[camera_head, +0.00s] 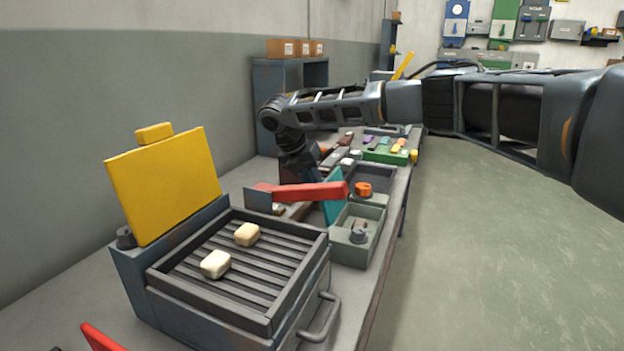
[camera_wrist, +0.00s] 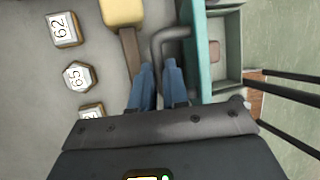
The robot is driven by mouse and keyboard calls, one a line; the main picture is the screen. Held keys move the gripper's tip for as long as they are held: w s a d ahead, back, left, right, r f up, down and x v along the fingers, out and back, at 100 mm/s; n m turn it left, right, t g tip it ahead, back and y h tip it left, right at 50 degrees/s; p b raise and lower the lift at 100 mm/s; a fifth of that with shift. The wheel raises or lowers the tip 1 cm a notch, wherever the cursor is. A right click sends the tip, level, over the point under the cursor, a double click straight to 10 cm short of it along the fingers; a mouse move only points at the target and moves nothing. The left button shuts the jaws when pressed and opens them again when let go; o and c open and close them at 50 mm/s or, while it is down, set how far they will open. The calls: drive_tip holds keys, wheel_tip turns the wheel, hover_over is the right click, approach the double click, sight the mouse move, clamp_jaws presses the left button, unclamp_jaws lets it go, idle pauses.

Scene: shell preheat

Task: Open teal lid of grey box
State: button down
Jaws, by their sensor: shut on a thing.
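The teal lid (camera_head: 332,208) stands steeply raised at the left side of the grey box (camera_head: 372,243), whose inside is exposed. In the wrist view the lid (camera_wrist: 202,60) shows nearly edge-on beside the open box (camera_wrist: 233,60). A grey loop handle (camera_wrist: 172,33) sticks out from the lid's left face. My gripper (camera_wrist: 159,70) is shut on this handle, with its blue fingers on either side of it. In the head view my gripper's fingertips are hidden behind the red bar and the lid.
A grill (camera_head: 240,265) with two pale blocks and a raised yellow cover (camera_head: 165,185) stands in front. A red bar (camera_head: 310,191) crosses before my gripper. Numbered weights (camera_wrist: 77,76) and a mallet-like tool (camera_wrist: 124,15) lie left of my fingers. Open floor (camera_head: 480,230) lies to the right.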

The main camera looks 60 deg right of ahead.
drive_tip(key=shift+s+d+r+m+t+p, duration=0.1)
drive_tip(key=shift+s+r+m+t+p, duration=0.15)
drive_tip(key=shift+s+r+t+p, duration=0.6)
drive_tip(key=shift+s+d+r+m+t+p, duration=0.1)
drive_tip(key=shift+s+r+m+t+p, duration=0.15)
drive_tip(key=shift+s+t+p, duration=1.15)
drive_tip(key=shift+w+g, duration=0.25)
drive_tip(key=shift+w, duration=0.05)
drive_tip(key=c, duration=1.1)
unclamp_jaws()
drive_tip(key=shift+v, duration=3.9)
